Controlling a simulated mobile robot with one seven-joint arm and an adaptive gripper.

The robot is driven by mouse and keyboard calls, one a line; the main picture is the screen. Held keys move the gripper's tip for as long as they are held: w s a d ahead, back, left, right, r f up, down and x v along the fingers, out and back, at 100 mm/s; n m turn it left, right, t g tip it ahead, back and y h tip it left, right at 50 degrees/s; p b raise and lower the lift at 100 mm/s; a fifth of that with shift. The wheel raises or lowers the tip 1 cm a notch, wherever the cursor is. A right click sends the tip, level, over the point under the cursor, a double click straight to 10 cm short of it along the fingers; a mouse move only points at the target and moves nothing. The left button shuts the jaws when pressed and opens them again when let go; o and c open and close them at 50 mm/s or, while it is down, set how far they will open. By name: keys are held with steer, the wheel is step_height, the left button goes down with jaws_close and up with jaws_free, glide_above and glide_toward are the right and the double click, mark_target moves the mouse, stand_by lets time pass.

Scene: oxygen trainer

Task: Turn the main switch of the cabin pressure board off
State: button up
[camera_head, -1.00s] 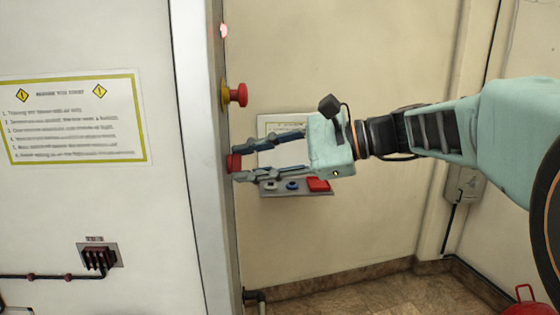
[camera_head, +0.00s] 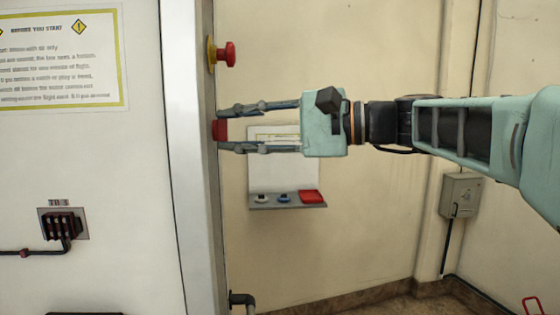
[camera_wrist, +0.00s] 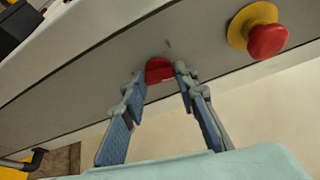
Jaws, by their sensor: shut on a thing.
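The main switch is a small red knob (camera_head: 219,130) on the narrow grey edge face of the board. It also shows in the wrist view (camera_wrist: 159,70), between the two fingertips. My gripper (camera_head: 225,130) reaches in from the right, roughly level, with one finger above the knob and one below in the head view. Its fingertips (camera_wrist: 161,73) are shut on the sides of the knob. The knob's exact turn angle is hard to tell.
A red mushroom button on a yellow collar (camera_head: 226,54) sticks out just above my upper finger. A small shelf with a red block (camera_head: 311,196) is on the wall behind, below the gripper. A grey box (camera_head: 461,195) is on the right wall.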

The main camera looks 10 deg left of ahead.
steer(key=shift+w+f+n+g+y+b, duration=0.2)
steer(key=shift+n+y+b, duration=0.55)
steer(key=shift+n+b, duration=1.7)
steer(key=shift+s+f+n+g+y+b, duration=0.2)
steer(key=shift+n+y+b, duration=0.9)
steer(key=shift+b, duration=2.3)
steer(key=shift+w+f+n+g+y+b, duration=0.15)
steer(key=shift+n+g+y+b, duration=0.2)
steer(key=shift+n+b, duration=2.3)
steer(key=shift+r+b, duration=0.1)
steer(key=shift+b, duration=0.3)
steer(key=o, duration=1.2)
steer(key=shift+c, duration=0.2)
